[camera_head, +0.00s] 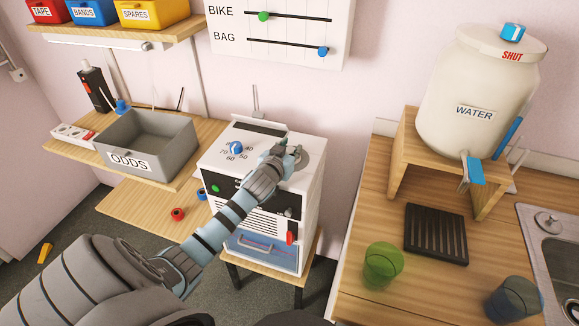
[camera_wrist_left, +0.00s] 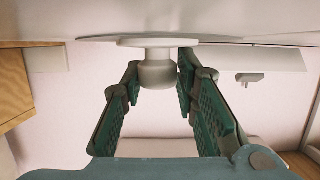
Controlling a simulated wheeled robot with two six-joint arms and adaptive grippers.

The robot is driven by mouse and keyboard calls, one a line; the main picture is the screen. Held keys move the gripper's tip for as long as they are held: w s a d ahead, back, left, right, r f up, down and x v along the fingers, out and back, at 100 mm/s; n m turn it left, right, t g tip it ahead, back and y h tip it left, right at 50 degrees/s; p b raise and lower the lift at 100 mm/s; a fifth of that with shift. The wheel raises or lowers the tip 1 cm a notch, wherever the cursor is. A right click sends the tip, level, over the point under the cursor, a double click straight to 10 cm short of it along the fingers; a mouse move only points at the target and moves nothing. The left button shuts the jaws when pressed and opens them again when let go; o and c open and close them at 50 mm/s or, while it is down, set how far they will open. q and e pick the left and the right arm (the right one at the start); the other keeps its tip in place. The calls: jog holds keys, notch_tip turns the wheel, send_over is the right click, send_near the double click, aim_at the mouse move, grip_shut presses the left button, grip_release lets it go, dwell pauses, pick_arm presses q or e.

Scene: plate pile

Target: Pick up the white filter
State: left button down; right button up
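A white stepped round part (camera_wrist_left: 157,70), which I take to be the white filter, has a wide flat flange and a narrower knob in the left wrist view. It sits against the pale top surface of the white machine (camera_head: 308,195). My left gripper (camera_wrist_left: 158,88) is open, with one green-padded finger on each side of the knob; I cannot tell whether they touch it. In the head view the left gripper (camera_head: 291,152) is over the machine's top right, partly covering a round grey-white part (camera_head: 305,157) there. My right gripper is not in view.
A blue dial (camera_head: 236,148) stands on the machine's top left. A grey ODDS bin (camera_head: 148,140) is on the left shelf. On the right counter are a water jar (camera_head: 470,95), a black rack (camera_head: 436,234), a green cup (camera_head: 382,266) and a blue cup (camera_head: 512,299).

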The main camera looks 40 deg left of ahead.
pick_arm(q)
jog(key=shift+d+f, duration=0.15)
jog(key=shift+r, duration=0.3)
notch_tip(320, 180, up, 19)
jog(key=p, duration=0.4)
jog(key=shift+r, duration=0.2)
